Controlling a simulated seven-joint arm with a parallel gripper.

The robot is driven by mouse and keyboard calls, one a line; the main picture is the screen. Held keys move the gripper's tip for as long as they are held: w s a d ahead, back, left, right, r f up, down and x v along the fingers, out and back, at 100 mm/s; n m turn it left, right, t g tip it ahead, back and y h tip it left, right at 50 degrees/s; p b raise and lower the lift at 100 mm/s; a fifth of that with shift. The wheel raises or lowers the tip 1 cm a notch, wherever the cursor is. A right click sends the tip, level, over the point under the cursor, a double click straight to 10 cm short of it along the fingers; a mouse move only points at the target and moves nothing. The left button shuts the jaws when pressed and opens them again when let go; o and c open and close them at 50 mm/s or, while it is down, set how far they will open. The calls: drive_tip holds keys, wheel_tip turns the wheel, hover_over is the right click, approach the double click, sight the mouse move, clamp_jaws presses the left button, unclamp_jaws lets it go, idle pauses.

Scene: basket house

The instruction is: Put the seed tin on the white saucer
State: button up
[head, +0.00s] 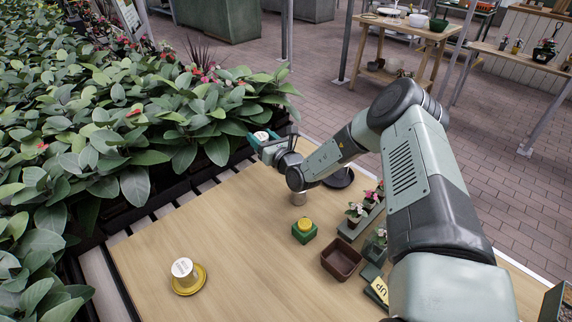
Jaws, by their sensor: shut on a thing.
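My gripper (264,141) is at the far end of the table, by the leafy plants. It is shut on a small white-topped tin (262,135), held up near the plant bed; its label is too small to read. A similar white tin (183,267) with faint lettering sits on a yellow saucer (201,283) at the front left. I cannot tell by the lettering which one is the seed tin. A dark round dish (340,179) is partly hidden behind my arm. I see no white saucer; my arm hides part of the table.
A small metal cylinder (299,197), a green block with a yellow top (304,232), a brown square tray (342,260) and potted flowers (355,211) stand right of the middle. The wooden table (220,222) is clear at left centre. Dense plants (90,120) border its left side.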

drive_tip(key=w+d+r+m+h, duration=0.1)
drive_tip(key=w+d+h, duration=0.1)
drive_tip(key=w+d, duration=0.55)
drive_tip(key=shift+t, duration=0.5)
drive_tip(key=f, duration=0.2)
drive_tip(key=s+d+f, duration=0.1)
drive_tip(key=f, duration=0.1)
drive_tip(key=d+f, duration=0.1)
drive_tip(key=shift+s+d+f, duration=0.2)
drive_tip(key=shift+s+f, duration=0.05)
drive_tip(key=shift+f, duration=2.15)
drive_tip(key=o, duration=1.1)
drive_tip(key=shift+f, duration=0.15)
drive_tip(key=shift+c, duration=0.2)
